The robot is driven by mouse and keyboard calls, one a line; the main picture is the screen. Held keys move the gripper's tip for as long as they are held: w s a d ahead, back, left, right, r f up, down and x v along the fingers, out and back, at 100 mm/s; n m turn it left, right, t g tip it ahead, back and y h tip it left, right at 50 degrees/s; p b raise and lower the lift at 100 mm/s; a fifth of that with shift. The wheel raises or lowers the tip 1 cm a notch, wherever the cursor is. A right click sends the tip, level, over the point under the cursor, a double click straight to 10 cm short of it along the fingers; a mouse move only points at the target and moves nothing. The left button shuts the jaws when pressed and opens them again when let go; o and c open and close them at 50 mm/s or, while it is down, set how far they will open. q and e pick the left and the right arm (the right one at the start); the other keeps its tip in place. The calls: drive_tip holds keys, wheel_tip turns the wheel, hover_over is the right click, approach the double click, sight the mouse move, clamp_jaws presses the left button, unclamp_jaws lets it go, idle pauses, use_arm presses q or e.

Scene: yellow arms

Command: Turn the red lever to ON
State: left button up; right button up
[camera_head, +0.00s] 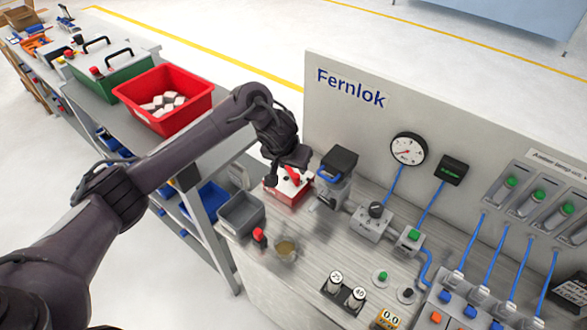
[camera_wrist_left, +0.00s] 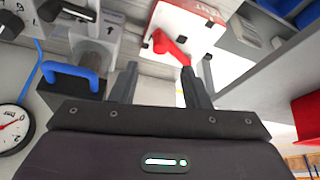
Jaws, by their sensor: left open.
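The red lever (camera_head: 292,174) sits on a small red box with a white top (camera_head: 287,191), on the grey bench beside the panel. In the left wrist view the lever (camera_wrist_left: 169,46) is a red bent handle on the white face. My left gripper (camera_head: 285,172) is just above the box and partly hides it. In the wrist view my left gripper (camera_wrist_left: 160,85) is open and empty, its two fingers apart. The ON marking is not readable. My right gripper is out of view.
A black-topped device with a blue handle (camera_head: 331,176) stands close right of the lever box. A grey bin (camera_head: 241,213) is in front left, with a red knob (camera_head: 259,236) near it. The upright panel (camera_head: 335,120) rises behind. A red crate (camera_head: 190,118) stands at left.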

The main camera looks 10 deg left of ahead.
use_arm(q)
drive_tip(key=shift+r, duration=0.15)
drive_tip(key=shift+c, duration=0.6)
drive_tip(key=a+f+b, duration=0.1)
drive_tip(key=s+a+f+h+b, duration=0.1)
drive_tip(key=shift+a+f, duration=0.1)
drive_tip(key=shift+f, duration=0.25)
drive_tip(key=c, duration=0.5)
drive_tip(key=a+b, duration=0.1)
drive_tip(key=s+a+f+m+h+b, duration=0.1)
drive_tip(key=a, duration=0.1)
drive_tip(key=s+a+f+h+b, duration=0.1)
drive_tip(key=b, duration=0.1)
drive_tip(key=shift+s+a+f+t, duration=0.1)
drive_tip(key=shift+a+t, duration=0.3)
clamp_jaws()
drive_tip(key=s+a+r+m+t+h+b, duration=0.1)
drive_tip(key=s+a+r+m+h+b, duration=0.1)
drive_tip(key=s+a+m+b, duration=0.15)
drive_tip(key=m+h+p, duration=0.1)
drive_tip(key=m+p, duration=0.2)
approach(293, 181)
drive_tip(key=f+x, duration=0.1)
drive_tip(key=x, duration=0.4)
drive_tip(key=shift+w+d+r+t, duration=0.1)
drive_tip(key=shift+d+r+t, duration=0.05)
drive_tip(key=shift+d+t, duration=0.15)
